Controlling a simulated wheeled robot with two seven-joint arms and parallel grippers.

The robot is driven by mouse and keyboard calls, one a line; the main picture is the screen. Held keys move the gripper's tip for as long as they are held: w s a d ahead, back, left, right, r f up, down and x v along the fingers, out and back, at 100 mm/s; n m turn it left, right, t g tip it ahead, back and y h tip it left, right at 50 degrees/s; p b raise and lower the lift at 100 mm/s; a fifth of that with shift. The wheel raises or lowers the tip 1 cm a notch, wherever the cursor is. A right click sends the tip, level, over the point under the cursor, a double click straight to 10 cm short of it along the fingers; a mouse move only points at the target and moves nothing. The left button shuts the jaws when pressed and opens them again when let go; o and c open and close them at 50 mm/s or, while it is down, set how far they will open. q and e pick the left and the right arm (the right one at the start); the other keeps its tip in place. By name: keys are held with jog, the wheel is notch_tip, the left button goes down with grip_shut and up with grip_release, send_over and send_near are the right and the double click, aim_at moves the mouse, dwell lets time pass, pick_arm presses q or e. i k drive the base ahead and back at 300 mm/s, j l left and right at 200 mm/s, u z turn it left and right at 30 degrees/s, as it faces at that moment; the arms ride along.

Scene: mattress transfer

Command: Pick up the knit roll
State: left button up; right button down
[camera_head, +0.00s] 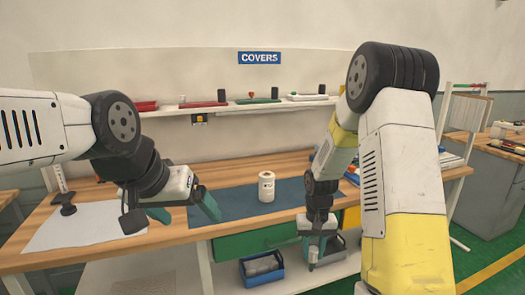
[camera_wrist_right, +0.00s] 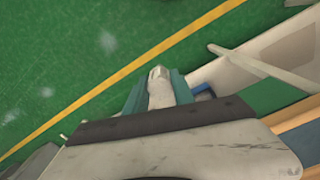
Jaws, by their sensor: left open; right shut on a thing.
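My right gripper (camera_head: 313,254) hangs in front of the table edge, pointing down, near the lower shelf. In the right wrist view it (camera_wrist_right: 158,88) is shut on a pale, roll-like thing (camera_wrist_right: 159,90), seen between its teal fingers. I cannot tell for sure whether this is the knit roll. A white upright roll (camera_head: 266,187) with a small label stands on the blue mat (camera_head: 235,200). My left gripper (camera_head: 185,210) is open and empty over the table's front edge, left of that white roll and apart from it.
A blue bin (camera_head: 262,278) with grey contents stands on the lower shelf (camera_head: 165,280), with another bin beside it at right. A green drawer (camera_head: 240,246) is under the tabletop. A pale sheet (camera_head: 80,228) lies at left. A wall shelf (camera_head: 235,106) holds several covers.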

aim_at(267, 179)
jog(key=i+l+u, duration=0.15)
jog(key=l, duration=0.2)
jog(key=i+l+u, duration=0.15)
jog(key=l, duration=0.2)
jog(key=i+l+u, duration=0.2)
jog(key=l, duration=0.15)
jog(key=l+u, duration=0.15)
jog(key=l, duration=0.2)
